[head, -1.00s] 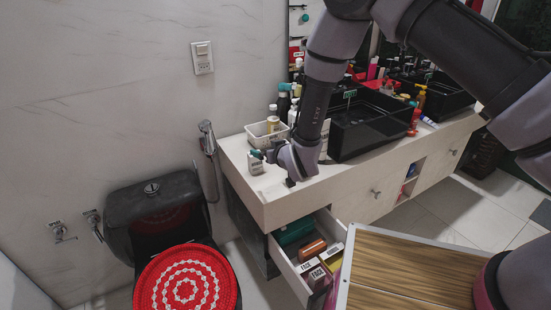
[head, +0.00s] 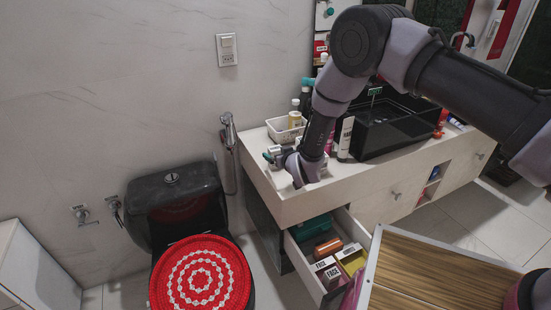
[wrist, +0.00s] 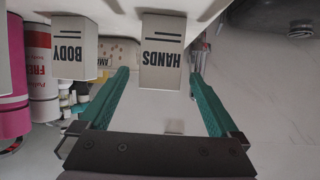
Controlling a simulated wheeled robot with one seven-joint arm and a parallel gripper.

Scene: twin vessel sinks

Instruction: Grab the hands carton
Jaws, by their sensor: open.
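The hands carton (wrist: 161,55) is a pale box with dark HANDS lettering, upside down in the wrist view. It stands between the teal fingers of my gripper (wrist: 159,76), which are spread apart with a gap visible on each side. In the head view, my gripper (head: 273,156) is low over the left end of the sink counter. The carton is largely hidden there by my gripper and wrist.
A BODY carton (wrist: 74,48) and a pink bottle (wrist: 12,80) stand left in the wrist view. In the head view, a white basket (head: 284,130) sits behind my gripper, a black sink (head: 395,135) to the right. An open drawer (head: 306,271) with cartons is below.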

